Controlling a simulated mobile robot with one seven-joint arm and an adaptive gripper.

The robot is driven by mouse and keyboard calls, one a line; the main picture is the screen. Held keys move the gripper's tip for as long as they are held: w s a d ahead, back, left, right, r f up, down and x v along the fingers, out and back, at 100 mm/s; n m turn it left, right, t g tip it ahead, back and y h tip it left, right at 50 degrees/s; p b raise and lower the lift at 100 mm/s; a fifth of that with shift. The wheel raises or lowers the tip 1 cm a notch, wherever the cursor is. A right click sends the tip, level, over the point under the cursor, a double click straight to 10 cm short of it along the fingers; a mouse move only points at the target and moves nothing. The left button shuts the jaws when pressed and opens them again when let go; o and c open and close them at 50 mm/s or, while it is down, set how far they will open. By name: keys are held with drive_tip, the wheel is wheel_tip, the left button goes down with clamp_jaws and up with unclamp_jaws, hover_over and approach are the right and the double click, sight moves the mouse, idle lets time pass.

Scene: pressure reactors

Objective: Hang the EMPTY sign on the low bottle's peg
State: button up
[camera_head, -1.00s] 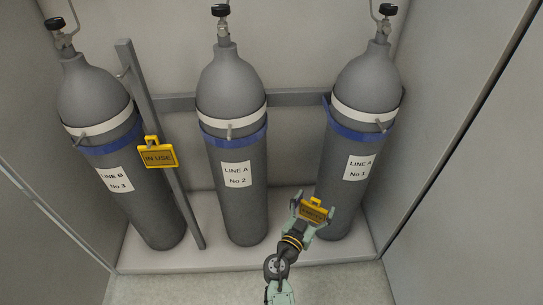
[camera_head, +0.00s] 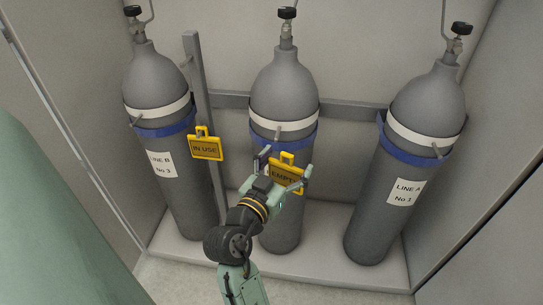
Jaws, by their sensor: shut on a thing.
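My gripper (camera_head: 285,168) is shut on the yellow EMPTY sign (camera_head: 286,177) and holds it in front of the middle bottle (camera_head: 284,85). The sign faces the camera, slightly tilted, with its handle loop upward. The middle bottle's peg (camera_head: 279,132) sticks out of its white band, above the sign and apart from it. The sign and gripper hide this bottle's label. The left bottle (camera_head: 158,85) has a bare peg (camera_head: 136,121). The right bottle (camera_head: 430,100) has a bare peg (camera_head: 438,153). I cannot tell which bottle is the low one.
A yellow IN USE sign (camera_head: 206,148) hangs at the grey upright post (camera_head: 197,95), between the left and middle bottles. A grey rail (camera_head: 350,106) runs behind the bottles. Cabinet walls close both sides. The space between the middle and right bottles is free.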

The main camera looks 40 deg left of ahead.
sight(282, 132)
drive_tip(key=shift+n+y, duration=0.6)
drive_tip(key=shift+y, duration=0.1)
drive_tip(key=s+a+r, duration=0.2)
drive_tip(key=s, duration=0.1)
drive_tip(key=shift+w+a+f+p, duration=0.15)
drive_tip(key=shift+w+a+p, duration=0.1)
drive_tip(key=shift+w+a, duration=0.8)
drive_tip(key=shift+w+a+f+p, duration=0.1)
drive_tip(key=shift+w+a+p, duration=0.3)
drive_tip(key=shift+w, duration=1.1)
drive_tip(key=shift+w+a+f+p, duration=0.1)
drive_tip(key=shift+w+a+f, duration=0.05)
drive_tip(key=shift+w+a, duration=0.95)
drive_tip(key=shift+w+a+f+b, duration=0.15)
drive_tip(key=shift+w+f+b, duration=0.35)
drive_tip(key=shift+w+b, duration=0.3)
drive_tip(key=o, duration=1.1)
drive_tip(key=shift+s, duration=0.1)
